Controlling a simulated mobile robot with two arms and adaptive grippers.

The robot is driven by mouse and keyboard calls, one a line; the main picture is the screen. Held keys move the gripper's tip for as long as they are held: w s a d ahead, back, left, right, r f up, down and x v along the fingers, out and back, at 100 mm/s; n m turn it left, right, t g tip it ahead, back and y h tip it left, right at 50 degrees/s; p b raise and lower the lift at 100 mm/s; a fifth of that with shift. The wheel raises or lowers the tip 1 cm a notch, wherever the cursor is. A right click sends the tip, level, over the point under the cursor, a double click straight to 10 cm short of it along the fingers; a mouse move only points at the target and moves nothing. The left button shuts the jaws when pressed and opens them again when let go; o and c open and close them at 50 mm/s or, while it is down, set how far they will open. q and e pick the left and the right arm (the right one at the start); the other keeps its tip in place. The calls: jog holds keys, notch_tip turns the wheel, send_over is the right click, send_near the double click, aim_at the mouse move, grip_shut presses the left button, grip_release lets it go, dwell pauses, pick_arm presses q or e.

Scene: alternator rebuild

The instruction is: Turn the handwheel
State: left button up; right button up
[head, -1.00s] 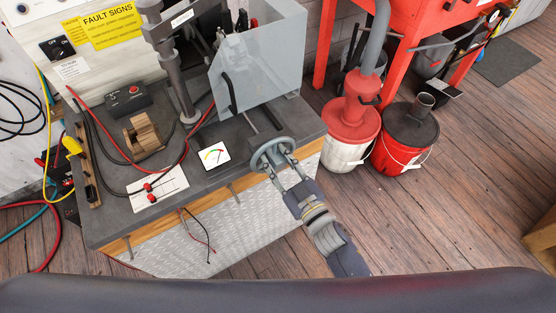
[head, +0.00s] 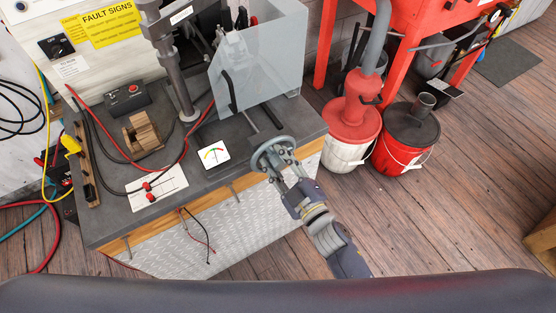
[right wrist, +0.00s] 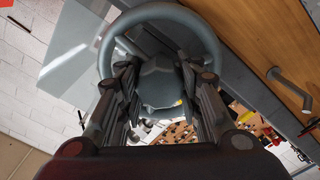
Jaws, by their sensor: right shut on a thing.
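The grey handwheel (head: 258,156) sits at the front right edge of the dark bench top, on a shaft running back toward the clear guard. My right gripper (head: 283,170) reaches up to it from the lower right. In the right wrist view the handwheel (right wrist: 160,82) shows its round rim and central hub. The right fingers (right wrist: 160,90) lie on either side of the hub, inside the rim's outline, and are shut on the wheel. The exact contact points are partly hidden by the fingers. My left gripper is not in view.
The clear guard (head: 262,70) stands behind the wheel. Red and white buckets (head: 346,152) stand on the floor at right.

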jog(key=shift+n, duration=0.3)
jog(key=o, duration=0.8)
jog(key=shift+s+d, duration=0.1)
jog(key=v, duration=1.1)
jog(key=shift+s+d, duration=0.2)
jog(key=shift+s, duration=0.15)
